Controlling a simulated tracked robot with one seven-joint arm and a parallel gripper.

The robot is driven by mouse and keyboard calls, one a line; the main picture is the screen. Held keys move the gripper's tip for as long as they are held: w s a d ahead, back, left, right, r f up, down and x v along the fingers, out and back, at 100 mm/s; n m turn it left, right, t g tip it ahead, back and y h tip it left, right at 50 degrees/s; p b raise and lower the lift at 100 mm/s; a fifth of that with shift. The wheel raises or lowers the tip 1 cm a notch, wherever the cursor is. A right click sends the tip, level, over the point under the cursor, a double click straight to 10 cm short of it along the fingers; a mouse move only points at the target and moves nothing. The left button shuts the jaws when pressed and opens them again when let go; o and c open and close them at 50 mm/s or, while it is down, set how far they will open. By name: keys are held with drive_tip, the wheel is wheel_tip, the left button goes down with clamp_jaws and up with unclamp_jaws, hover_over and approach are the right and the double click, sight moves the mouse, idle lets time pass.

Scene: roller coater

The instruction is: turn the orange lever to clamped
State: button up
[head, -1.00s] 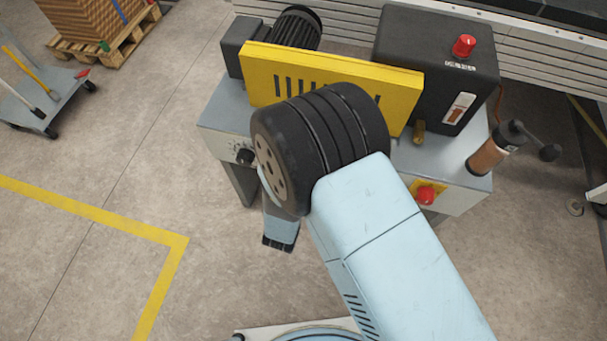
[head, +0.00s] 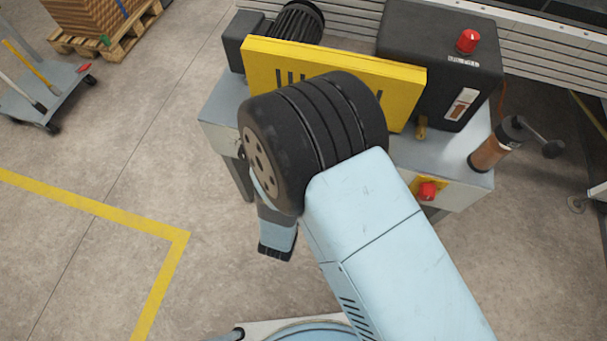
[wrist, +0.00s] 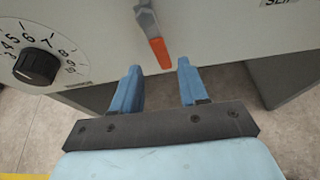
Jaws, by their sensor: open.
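The orange lever (wrist: 159,53) shows in the wrist view on the grey front panel of the machine. It has a grey metal arm at the top and an orange grip hanging down, slightly tilted. My gripper (wrist: 160,68) is open, with its two blue fingers apart. In the head view my own arm hides the lever and the fingers.
A black dial (wrist: 37,67) with numbers sits left of the lever. In the head view the machine carries a yellow guard (head: 340,75), a black box (head: 430,55) and a red button (head: 427,190) on its front. Open floor lies at left.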

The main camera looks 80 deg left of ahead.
drive_tip(key=v, duration=0.9)
drive_tip(key=shift+d, duration=0.3)
drive_tip(key=shift+r, duration=0.1)
